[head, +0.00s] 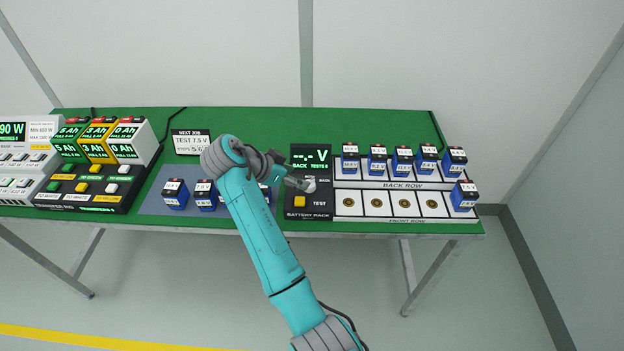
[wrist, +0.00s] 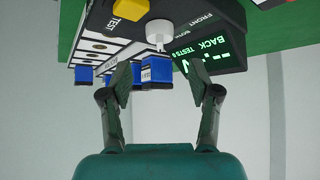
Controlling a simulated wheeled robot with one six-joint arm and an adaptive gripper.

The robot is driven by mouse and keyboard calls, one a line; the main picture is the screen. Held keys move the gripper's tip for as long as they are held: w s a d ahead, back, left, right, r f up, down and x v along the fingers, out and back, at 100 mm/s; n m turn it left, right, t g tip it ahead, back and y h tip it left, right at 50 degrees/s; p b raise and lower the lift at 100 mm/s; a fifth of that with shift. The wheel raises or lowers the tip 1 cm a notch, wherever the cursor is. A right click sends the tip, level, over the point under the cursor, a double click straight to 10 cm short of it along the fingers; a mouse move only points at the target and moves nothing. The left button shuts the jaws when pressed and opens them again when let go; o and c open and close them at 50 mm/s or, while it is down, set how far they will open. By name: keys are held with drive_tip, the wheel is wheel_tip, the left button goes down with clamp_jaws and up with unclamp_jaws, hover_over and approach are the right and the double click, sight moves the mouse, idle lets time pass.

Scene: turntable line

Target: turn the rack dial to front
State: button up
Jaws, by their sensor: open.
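The rack dial (head: 310,185) is a white knob on the black battery-pack panel (head: 296,213), below a display (head: 310,157) reading "-.- V" and BACK. In the wrist view the dial (wrist: 159,31) shows beyond the fingertips, with FRONT and BOTH lettered beside it. I cannot tell whether a finger touches the dial.
A yellow TEST button (head: 299,201) sits below left of the dial. Right of the panel, blue packs stand in the back row (head: 402,185); one blue pack (head: 464,196) stands at the right of the front row. More blue packs (head: 175,194) stand on a grey mat (head: 150,204).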

drive_tip(key=x, duration=0.7)
drive_tip(key=shift+f, duration=0.1)
drive_tip(key=c, duration=1.2)
